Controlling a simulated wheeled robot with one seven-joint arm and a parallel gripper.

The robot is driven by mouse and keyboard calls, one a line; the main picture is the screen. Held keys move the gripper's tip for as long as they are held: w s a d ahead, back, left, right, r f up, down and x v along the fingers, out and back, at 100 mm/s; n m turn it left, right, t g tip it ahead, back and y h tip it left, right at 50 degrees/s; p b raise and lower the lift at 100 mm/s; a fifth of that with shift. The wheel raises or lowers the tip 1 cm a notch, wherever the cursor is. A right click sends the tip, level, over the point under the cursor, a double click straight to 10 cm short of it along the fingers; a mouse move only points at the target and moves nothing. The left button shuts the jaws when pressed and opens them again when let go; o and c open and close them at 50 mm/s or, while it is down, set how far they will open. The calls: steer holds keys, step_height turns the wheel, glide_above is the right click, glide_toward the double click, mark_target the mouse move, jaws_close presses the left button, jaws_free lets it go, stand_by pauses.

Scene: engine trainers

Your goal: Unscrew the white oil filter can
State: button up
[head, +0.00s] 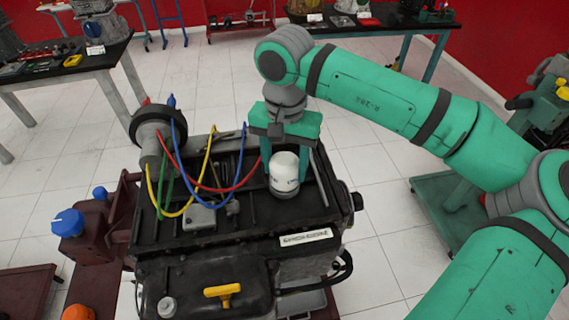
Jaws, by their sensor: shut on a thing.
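The white oil filter can (284,173) stands upright on the dark top of the engine (255,262), toward its right side. Some small dark lettering shows on its side. My gripper (283,160) points down over the can from above and is shut on it. Its green fingers reach down on either side of the can's upper part. The can's base meets the engine top, and its thread is hidden.
Red, blue, yellow and green cables (208,187) loop just left of my gripper. A grey cylinder with a black ring (158,132) stands at the engine's left. A yellow handle (222,292) is at the front. Tables (68,68) line the back; tiled floor is open behind.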

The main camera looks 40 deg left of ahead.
mark_target(285, 158)
stand_by(0.8)
steer(key=o, duration=1.1)
steer(key=shift+c, duration=0.2)
steer(key=shift+r, duration=0.1)
step_height(285, 158, up, 11)
steer(key=shift+f, duration=0.15)
